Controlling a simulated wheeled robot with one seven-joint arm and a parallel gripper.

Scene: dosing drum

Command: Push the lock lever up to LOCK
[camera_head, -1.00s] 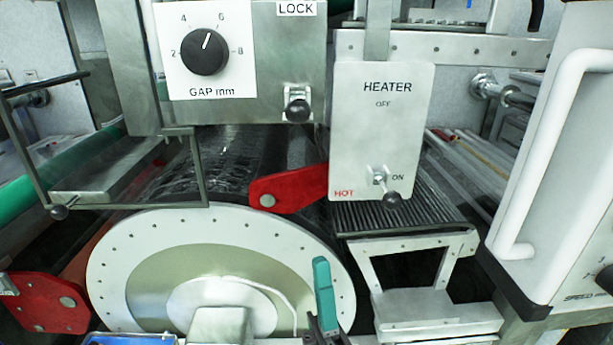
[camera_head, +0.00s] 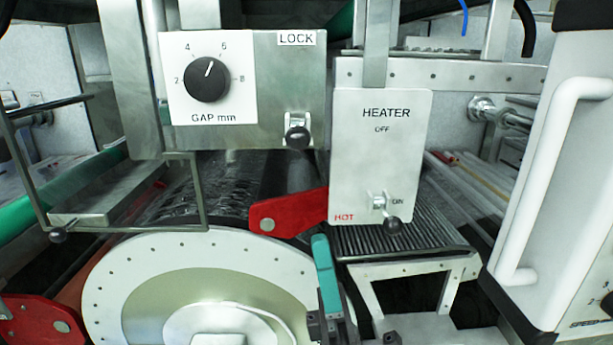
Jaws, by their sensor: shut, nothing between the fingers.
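The lock lever (camera_head: 298,135) is a short metal toggle with a black ball knob. It sits on the lower right of a steel plate, under the LOCK label (camera_head: 297,39). The knob hangs low, at the bottom of its small bracket, well below the label. My gripper (camera_head: 322,262) shows at the bottom centre as teal fingers, shut and empty, pointing up. Its tip is below the lever and slightly to the right, apart from it in the picture. It overlaps the right edge of the white drum disc. The depth between tip and lever is hard to tell.
A heater panel (camera_head: 380,155) with a similar black-knobbed switch, down at ON and marked HOT, stands right of the lever. A red bracket (camera_head: 288,212) lies between my gripper and the lever in the picture. The gap dial (camera_head: 206,79) is left. A white handle (camera_head: 545,180) stands far right.

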